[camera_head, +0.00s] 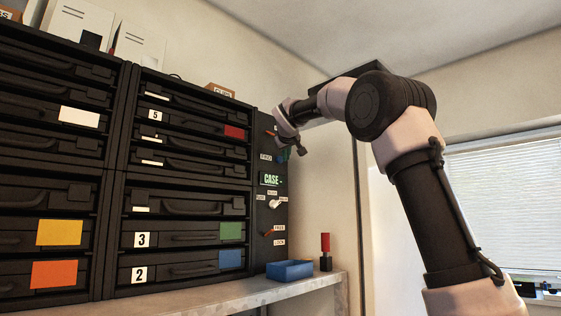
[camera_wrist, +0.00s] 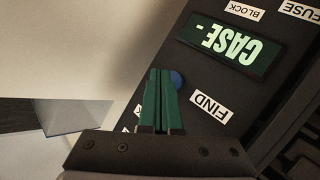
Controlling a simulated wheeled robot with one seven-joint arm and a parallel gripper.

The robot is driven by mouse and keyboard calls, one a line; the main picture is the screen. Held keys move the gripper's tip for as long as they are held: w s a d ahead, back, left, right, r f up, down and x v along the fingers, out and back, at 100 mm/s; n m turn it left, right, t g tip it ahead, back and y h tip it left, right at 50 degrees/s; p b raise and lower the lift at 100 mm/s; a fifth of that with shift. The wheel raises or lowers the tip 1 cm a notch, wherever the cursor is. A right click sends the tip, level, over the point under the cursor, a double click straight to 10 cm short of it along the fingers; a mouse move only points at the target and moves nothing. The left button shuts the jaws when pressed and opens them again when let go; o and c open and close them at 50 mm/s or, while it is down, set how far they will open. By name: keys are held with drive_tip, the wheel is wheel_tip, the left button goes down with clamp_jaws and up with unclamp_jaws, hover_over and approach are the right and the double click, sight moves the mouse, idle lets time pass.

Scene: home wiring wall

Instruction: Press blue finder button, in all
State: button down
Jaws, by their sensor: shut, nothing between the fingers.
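The blue finder button (camera_wrist: 177,80) shows in the wrist view on the dark control panel, beside the FIND label (camera_wrist: 211,105). It is partly hidden behind my shut green fingers. My gripper (camera_wrist: 161,72) has its tips in front of the button's edge; I cannot tell whether they touch it. In the head view, my gripper (camera_head: 283,154) is at the panel's upper part, near the FIND label (camera_head: 266,157). The button cannot be made out there.
A lit CASE display (camera_wrist: 231,45) is beside the button, with BLOCK and FUSE labels near it. In the head view, stacked black cases (camera_head: 175,205) fill the left. A blue tray (camera_head: 290,270) and a red-topped item (camera_head: 325,245) stand on the shelf below the panel.

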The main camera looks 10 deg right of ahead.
drive_tip(key=shift+w+a, duration=0.2)
drive_tip(key=shift+w, duration=0.05)
drive_tip(key=shift+w+a, duration=0.25)
drive_tip(key=shift+w, duration=0.15)
idle(0.7)
idle(0.3)
drive_tip(key=shift+s+d, duration=0.5)
drive_tip(key=shift+s, duration=0.2)
drive_tip(key=shift+s+d, duration=0.75)
drive_tip(key=shift+s, duration=0.3)
drive_tip(key=shift+s+d, duration=0.75)
drive_tip(key=shift+s, duration=0.25)
